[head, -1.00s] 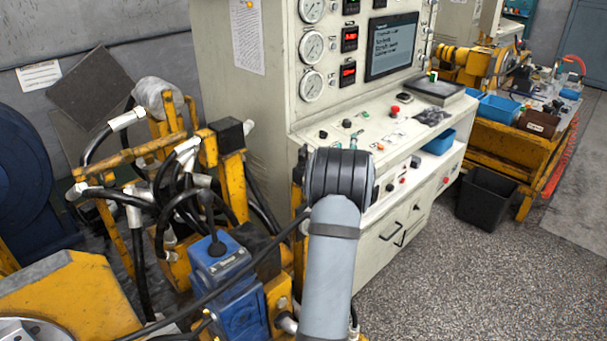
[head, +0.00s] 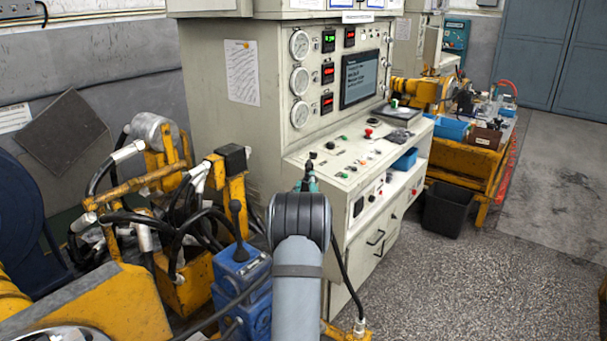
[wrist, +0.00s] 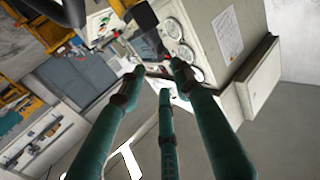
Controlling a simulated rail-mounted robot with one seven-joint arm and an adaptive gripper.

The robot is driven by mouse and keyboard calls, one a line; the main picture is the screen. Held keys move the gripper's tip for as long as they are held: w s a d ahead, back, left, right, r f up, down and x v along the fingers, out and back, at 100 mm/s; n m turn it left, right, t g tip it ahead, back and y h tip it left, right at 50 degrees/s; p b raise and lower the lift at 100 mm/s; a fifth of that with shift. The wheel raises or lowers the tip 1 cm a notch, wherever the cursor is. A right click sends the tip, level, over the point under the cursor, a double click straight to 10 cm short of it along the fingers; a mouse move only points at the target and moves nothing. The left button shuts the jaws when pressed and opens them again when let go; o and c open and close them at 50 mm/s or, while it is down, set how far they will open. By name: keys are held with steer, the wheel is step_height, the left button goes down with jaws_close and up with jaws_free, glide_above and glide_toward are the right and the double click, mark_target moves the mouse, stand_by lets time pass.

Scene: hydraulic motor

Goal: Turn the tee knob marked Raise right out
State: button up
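The control console (head: 345,160) stands right of centre in the head view, with several small knobs and buttons on its sloped desk. I cannot tell which is the tee knob marked Raise; the labels are too small to read. My gripper is mostly hidden behind my dark wrist joint in the head view, with only a bit of teal showing near the desk's left end. In the wrist view my gripper (wrist: 158,76) has three teal fingers with their tips apart and nothing between them. The console (wrist: 215,50) shows beyond the fingertips, tilted.
Round gauges (head: 299,81) and a screen (head: 360,78) are on the upright panel. A blue valve block with a lever (head: 240,265) and yellow framework with hoses (head: 150,170) stand left of my arm.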

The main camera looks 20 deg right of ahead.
mark_target(309, 170)
steer(key=p+x, duration=0.3)
steer(key=x, duration=0.4)
steer(key=shift+w+d+r, duration=0.1)
steer(key=shift+w+r, duration=0.05)
steer(key=shift+w+d+p, duration=0.25)
steer(key=shift+w+p, duration=0.1)
steer(key=shift+w, duration=0.2)
steer(key=c, duration=0.8)
jaws_close()
